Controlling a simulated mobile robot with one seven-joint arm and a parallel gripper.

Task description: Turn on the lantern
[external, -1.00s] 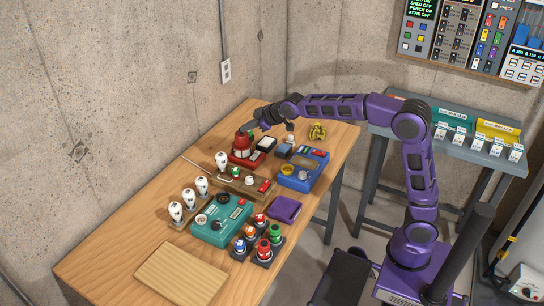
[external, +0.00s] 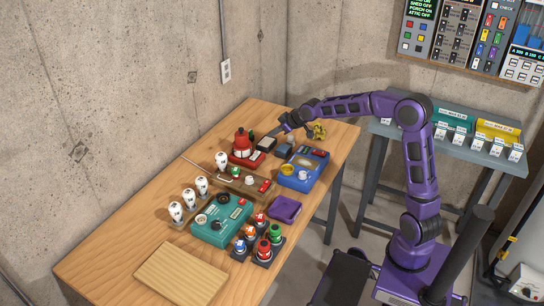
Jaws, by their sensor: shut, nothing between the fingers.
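The red lantern (external: 242,144) stands upright near the far end of the wooden table, by the wall, on a red base. A small dark green-topped part shows beside it. Whether it is lit is too small to tell. My gripper (external: 284,127) is shut and empty. It is to the right of the lantern and apart from it, above the far end of the table.
The concrete wall is close behind the lantern.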

